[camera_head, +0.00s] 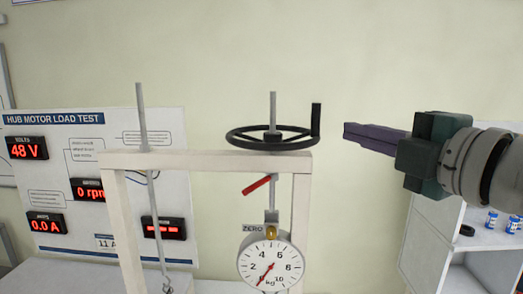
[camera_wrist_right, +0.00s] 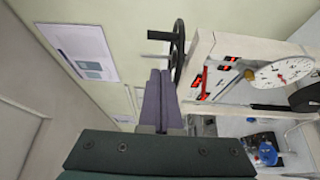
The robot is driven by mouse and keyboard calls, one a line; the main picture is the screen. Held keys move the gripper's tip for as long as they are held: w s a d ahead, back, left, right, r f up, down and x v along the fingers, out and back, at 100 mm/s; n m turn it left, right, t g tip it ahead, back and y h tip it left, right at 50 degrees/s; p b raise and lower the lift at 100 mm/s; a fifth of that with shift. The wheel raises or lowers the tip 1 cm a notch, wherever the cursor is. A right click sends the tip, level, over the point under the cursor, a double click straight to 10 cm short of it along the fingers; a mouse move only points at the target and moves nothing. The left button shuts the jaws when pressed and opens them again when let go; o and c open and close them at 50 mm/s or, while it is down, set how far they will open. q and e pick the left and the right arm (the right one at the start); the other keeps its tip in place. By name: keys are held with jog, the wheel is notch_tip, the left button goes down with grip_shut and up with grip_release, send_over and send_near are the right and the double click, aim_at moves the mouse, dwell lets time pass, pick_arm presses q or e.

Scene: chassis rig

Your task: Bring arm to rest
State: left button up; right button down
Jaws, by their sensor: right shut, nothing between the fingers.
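My right gripper (camera_head: 348,133) comes in from the right in the head view, raised beside the rig and to the right of the black handwheel (camera_head: 270,137). Its purple fingers are together with nothing between them. A gap shows between the fingertips and the wheel's upright handle. In the right wrist view the closed fingers (camera_wrist_right: 158,80) point toward the wall, and the handwheel (camera_wrist_right: 178,52) is beside them. My left gripper is in neither view.
A white frame (camera_head: 205,160) carries the handwheel, a red lever (camera_head: 257,185) and a round dial gauge (camera_head: 271,265). A test board (camera_head: 85,140) with red displays reading 48 V, 0 rpm and 0.0 A stands behind. A white shelf (camera_head: 428,250) stands at right. The wall above is clear.

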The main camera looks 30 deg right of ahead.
jog(key=s+a+f+m+g+h+p, duration=0.1)
jog(key=s+a+f+m+g+p, duration=0.15)
jog(key=s+f+m+g, duration=0.5)
jog(key=s+a+f+m+g+y+p, duration=0.2)
jog(key=s+a+f+m+g, duration=0.5)
jog(key=s, duration=0.6)
jog(key=a+f+m, duration=0.1)
jog(key=a+f, duration=0.1)
jog(key=a, duration=0.1)
jog(key=shift+a+f, duration=0.2)
jog(key=shift+f, duration=0.15)
